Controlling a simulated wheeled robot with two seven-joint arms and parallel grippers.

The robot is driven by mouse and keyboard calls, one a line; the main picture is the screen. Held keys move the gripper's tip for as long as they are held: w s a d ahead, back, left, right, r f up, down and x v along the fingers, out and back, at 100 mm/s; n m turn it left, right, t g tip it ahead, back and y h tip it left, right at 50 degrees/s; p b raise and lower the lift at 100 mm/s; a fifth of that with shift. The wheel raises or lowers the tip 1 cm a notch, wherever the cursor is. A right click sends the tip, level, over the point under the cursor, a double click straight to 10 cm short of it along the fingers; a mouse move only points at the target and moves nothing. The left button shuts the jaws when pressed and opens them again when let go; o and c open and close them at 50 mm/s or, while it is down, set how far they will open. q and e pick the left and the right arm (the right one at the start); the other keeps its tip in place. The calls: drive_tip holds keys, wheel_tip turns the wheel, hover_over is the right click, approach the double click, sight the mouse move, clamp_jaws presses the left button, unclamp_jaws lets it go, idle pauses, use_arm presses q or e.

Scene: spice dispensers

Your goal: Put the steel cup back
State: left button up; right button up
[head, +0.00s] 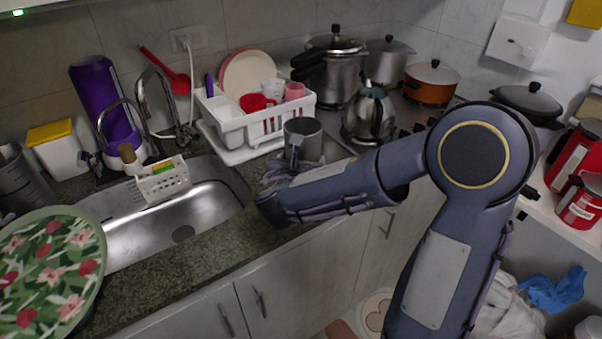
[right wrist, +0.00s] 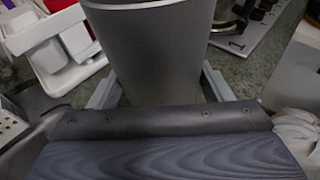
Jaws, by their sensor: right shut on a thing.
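The steel cup (head: 303,139) is a plain grey cylinder, upright, over the counter in front of the dish rack. My right gripper (head: 292,155) is shut on it, with the arm coming in from the right. In the right wrist view the cup (right wrist: 163,55) fills the upper middle, with a finger of my right gripper (right wrist: 160,95) on each side of it. The cup's base is hidden by the gripper, so I cannot tell whether it touches the counter. My left gripper is not in view.
A white dish rack (head: 232,128) with cups and plates stands just behind. A steel kettle (head: 369,115) and pots on the stove (head: 412,112) are to the right. The sink (head: 205,205) is to the left. A strip of counter (head: 215,243) in front is clear.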

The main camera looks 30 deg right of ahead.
drive_tip(key=shift+w+d+f, duration=0.2)
drive_tip(key=shift+w+f, duration=0.2)
drive_tip(key=shift+f, duration=0.15)
drive_tip(key=shift+w+d+f, duration=0.1)
drive_tip(key=shift+w+f, duration=0.05)
drive_tip(key=shift+f, duration=0.75)
drive_tip(key=shift+w+f, duration=0.1)
drive_tip(key=shift+f, duration=0.8)
drive_tip(key=shift+f+b, duration=0.2)
drive_tip(key=shift+b, duration=0.25)
drive_tip(key=o, duration=1.2)
